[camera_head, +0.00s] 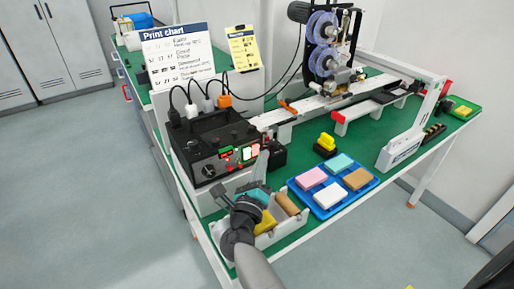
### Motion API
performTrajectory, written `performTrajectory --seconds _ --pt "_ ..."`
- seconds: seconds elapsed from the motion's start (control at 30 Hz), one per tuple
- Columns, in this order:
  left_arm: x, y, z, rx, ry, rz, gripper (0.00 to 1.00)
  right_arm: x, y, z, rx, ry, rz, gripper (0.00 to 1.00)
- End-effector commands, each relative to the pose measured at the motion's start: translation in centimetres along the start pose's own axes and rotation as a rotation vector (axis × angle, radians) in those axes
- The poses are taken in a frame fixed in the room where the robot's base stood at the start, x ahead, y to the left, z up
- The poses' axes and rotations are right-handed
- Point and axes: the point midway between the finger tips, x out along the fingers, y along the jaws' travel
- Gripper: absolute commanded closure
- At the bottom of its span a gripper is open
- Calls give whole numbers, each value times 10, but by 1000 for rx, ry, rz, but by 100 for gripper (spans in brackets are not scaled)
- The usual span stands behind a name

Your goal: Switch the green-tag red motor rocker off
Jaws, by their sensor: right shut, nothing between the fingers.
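The black control box (215,145) stands at the left end of the green-topped bench. Its front face has a round knob, a small display and several small red and green parts. A red part with green beside it (227,153) sits near the middle of the face, and a larger green and red pair (248,153) sits to its right. The tags and the rocker's position are too small to read. My right gripper (219,195) is shut and empty, below and in front of the box, apart from the rockers. My left gripper is not in view.
A light bin (293,222) with yellow, teal and brown blocks lies beside my right gripper. A blue tray (334,207) with coloured pads is to its right. A reel machine (323,45) and conveyor stand behind.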

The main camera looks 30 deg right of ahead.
Motion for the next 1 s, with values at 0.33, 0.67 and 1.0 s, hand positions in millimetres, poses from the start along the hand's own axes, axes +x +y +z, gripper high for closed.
performTrajectory --seconds 0.33,0.67,1.0 --pt "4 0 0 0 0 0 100 6 5 4 0 0 0 100" --pt "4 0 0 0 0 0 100 6 4 4 0 0 0 100" --pt "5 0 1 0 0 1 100 8 6 6 0 0 0 100"
